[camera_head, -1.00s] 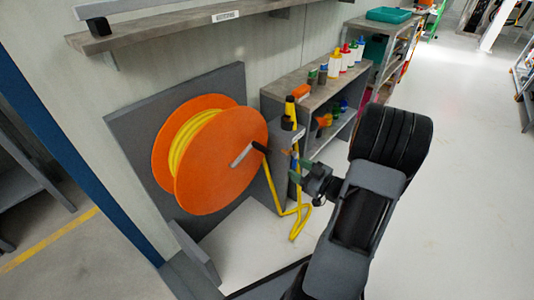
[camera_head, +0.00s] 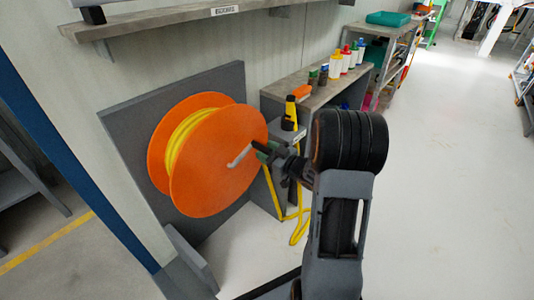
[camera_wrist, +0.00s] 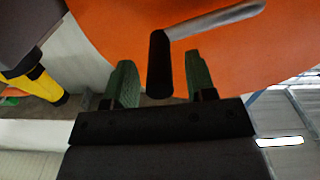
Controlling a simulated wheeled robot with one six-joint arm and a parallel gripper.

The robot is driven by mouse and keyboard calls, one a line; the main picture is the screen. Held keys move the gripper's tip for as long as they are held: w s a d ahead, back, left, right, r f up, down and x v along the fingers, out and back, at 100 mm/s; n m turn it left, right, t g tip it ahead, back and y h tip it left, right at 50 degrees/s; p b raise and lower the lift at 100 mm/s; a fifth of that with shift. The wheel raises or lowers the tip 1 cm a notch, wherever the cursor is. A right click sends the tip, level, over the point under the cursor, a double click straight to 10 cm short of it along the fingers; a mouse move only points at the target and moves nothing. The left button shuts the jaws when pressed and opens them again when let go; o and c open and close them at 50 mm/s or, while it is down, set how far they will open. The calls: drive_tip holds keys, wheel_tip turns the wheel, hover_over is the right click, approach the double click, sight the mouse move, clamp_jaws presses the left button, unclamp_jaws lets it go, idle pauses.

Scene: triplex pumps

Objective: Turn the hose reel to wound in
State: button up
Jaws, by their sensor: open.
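The hose reel (camera_head: 215,165) is a large orange drum with yellow hose (camera_head: 182,140) wound on it, mounted on a grey panel. Its crank is a grey arm (camera_head: 238,157) with a black handle, which also shows in the wrist view (camera_wrist: 159,62). My gripper (camera_head: 264,152) is at the handle, in front of the reel's right side. In the wrist view my gripper (camera_wrist: 160,82) is open, with a green-padded finger on each side of the handle's end. Gaps show between the handle and both fingers. In the head view the gripper partly hides the handle.
A yellow and black hose nozzle (camera_head: 290,113) stands on a grey box right of the reel. Loose yellow hose (camera_head: 299,229) hangs below it. A shelf (camera_head: 290,88) with several bottles stands behind. A wall shelf (camera_head: 150,34) runs above. The floor at right is clear.

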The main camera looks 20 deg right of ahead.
drive_tip(key=shift+c, duration=0.3)
clamp_jaws()
idle(0.3)
